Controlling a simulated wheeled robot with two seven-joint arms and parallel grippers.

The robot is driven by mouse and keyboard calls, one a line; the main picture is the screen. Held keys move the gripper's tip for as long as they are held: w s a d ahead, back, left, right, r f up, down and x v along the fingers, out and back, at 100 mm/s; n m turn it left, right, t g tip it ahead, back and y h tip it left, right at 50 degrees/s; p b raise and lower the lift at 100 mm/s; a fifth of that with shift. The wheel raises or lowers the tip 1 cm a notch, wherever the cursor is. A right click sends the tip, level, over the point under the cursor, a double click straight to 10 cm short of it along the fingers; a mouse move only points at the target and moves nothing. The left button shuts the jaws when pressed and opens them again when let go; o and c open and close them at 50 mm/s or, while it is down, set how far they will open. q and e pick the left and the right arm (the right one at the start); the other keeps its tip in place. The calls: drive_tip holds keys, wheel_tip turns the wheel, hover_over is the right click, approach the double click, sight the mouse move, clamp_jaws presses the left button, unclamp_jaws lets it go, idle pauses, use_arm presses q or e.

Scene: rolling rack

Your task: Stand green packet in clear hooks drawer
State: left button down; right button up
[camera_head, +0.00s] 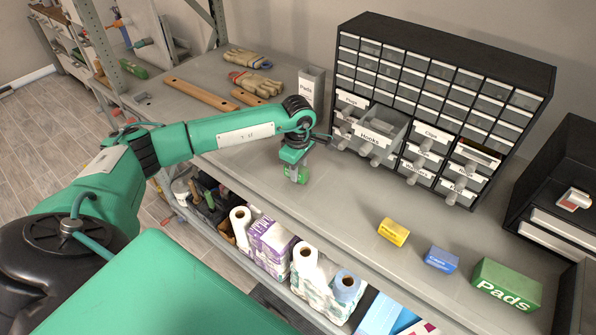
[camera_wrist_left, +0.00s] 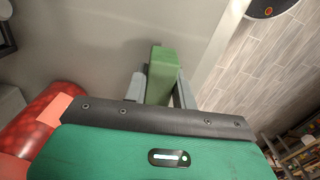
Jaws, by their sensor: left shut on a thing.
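My left gripper (camera_head: 297,170) is shut on the green packet (camera_head: 300,178), low over the front part of the grey shelf top. In the left wrist view the packet (camera_wrist_left: 161,70) sits between the two grey fingers and sticks out past them. I cannot tell whether it touches the shelf. The clear Hooks drawer (camera_head: 388,128) is pulled out of the black drawer cabinet (camera_head: 455,62), to the right of the gripper. Its label faces front, and I see no packet in its visible part. My right gripper is not in view.
Other labelled drawers with knobs surround the Hooks drawer. Yellow (camera_head: 393,232), blue (camera_head: 441,259) and large green (camera_head: 506,285) boxes lie along the front right. Gloves (camera_head: 255,83) and wooden handles (camera_head: 200,95) lie further left.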

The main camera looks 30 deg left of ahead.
use_arm(q)
wheel_tip(320, 180, down, 2)
drive_tip(key=shift+f, duration=0.1)
drive_tip(key=shift+f, duration=0.1)
drive_tip(key=shift+f, duration=0.25)
drive_tip(key=c, duration=1.1)
unclamp_jaws()
drive_tip(key=shift+r, duration=0.1)
